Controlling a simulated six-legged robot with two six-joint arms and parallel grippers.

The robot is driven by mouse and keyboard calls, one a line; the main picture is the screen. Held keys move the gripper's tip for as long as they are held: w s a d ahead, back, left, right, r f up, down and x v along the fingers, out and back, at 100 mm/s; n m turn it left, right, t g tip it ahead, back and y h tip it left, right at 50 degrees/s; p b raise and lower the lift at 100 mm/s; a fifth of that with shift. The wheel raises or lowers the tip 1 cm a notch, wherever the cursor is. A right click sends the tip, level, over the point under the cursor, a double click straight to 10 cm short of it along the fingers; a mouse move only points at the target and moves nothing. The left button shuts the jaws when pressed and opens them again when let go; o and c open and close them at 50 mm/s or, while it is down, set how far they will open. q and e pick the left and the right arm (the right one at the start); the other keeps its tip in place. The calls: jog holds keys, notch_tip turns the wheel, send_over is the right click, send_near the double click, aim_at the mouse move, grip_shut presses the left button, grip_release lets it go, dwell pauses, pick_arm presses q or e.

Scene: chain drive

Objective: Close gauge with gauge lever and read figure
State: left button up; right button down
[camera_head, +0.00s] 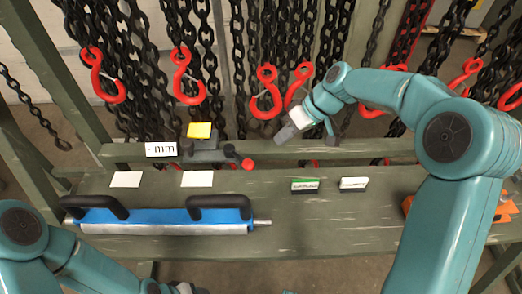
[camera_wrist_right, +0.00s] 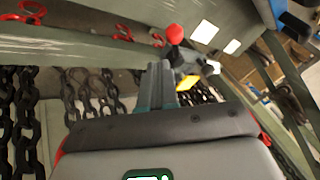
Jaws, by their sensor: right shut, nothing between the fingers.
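The gauge (camera_head: 207,153) is a dark grey block with a yellow top, at the back of the green bench in the head view. Its gauge lever ends in a red ball (camera_head: 248,164) on the right side. A white display (camera_head: 161,149) left of it reads "- mm", with no figure I can make out. My right gripper (camera_head: 285,134) is shut and empty, right of and above the red ball, apart from it. In the wrist view the gripper (camera_wrist_right: 165,75) points towards the gauge (camera_wrist_right: 191,66) and red ball (camera_wrist_right: 175,33). My left gripper (camera_head: 178,288) is partly cut off at the bottom edge.
A blue bar with black handles (camera_head: 160,217) lies at the front left of the bench. Two white cards, a green-topped block (camera_head: 305,185) and a white-topped block (camera_head: 353,184) lie on it. Chains with red hooks (camera_head: 187,80) hang behind. An orange object (camera_head: 504,207) sits far right.

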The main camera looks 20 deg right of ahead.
jog(key=shift+s, duration=0.1)
pick_arm(q)
jog(key=shift+s, duration=0.15)
pick_arm(e)
jog(key=x, duration=1)
pick_arm(q)
jog(key=shift+d+f, duration=0.1)
jog(key=shift+d, duration=0.1)
pick_arm(e)
jog(key=shift+s+a, duration=0.1)
jog(key=shift+a, duration=0.1)
